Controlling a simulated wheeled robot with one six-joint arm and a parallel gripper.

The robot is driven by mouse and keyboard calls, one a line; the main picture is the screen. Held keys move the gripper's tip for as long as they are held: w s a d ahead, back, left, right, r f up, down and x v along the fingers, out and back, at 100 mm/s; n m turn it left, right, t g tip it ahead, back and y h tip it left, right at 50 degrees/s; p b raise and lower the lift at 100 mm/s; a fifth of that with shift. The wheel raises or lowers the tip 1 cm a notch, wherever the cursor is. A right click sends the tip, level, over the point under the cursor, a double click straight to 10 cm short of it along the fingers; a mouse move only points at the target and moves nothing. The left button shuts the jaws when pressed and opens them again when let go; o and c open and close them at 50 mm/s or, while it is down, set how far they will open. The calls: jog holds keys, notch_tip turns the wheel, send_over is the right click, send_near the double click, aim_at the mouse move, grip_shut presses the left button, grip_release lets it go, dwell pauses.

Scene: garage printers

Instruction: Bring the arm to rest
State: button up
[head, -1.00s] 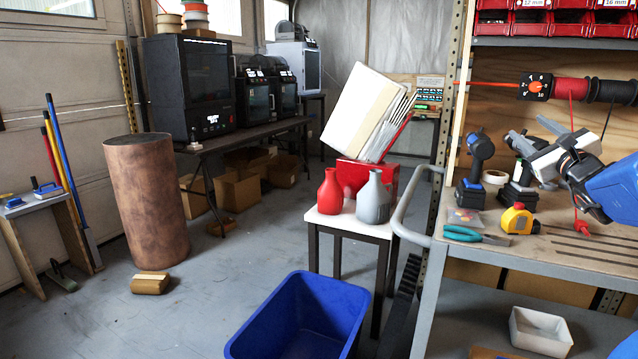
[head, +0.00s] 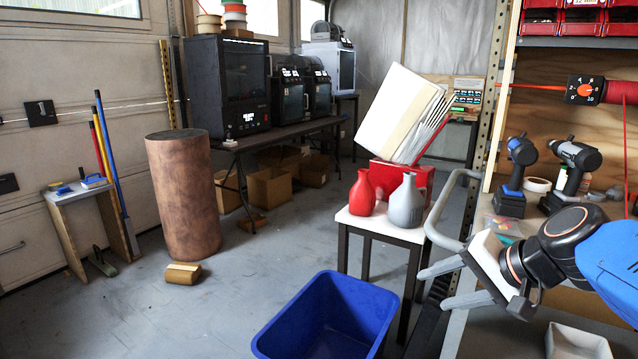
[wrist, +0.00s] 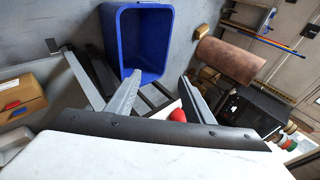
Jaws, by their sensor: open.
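My gripper (head: 431,290) is in the lower right of the head view. Its two grey fingers are spread apart, with nothing between them, and point left past the workbench's front-left corner. The forearm behind it is blue with a black wrist. In the wrist view, the open fingers (wrist: 160,76) reach up the picture towards the floor and the blue bin (wrist: 138,45). The arm hides part of the workbench top.
The blue bin (head: 325,315) stands on the floor, left of my gripper. A small white table (head: 380,228) holds a red vase (head: 361,194) and a grey vase (head: 405,203). Drills (head: 572,165) stand on the workbench behind my arm.

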jog(key=s+d+f+n+g+h, duration=0.2)
jog(key=s+d+f+n+h, duration=0.3)
jog(key=s, duration=0.6)
jog(key=shift+s+d+f+n, duration=0.15)
jog(key=shift+s+f+n, duration=0.15)
jog(key=shift+f+n, duration=1.3)
jog(key=shift+f, duration=0.15)
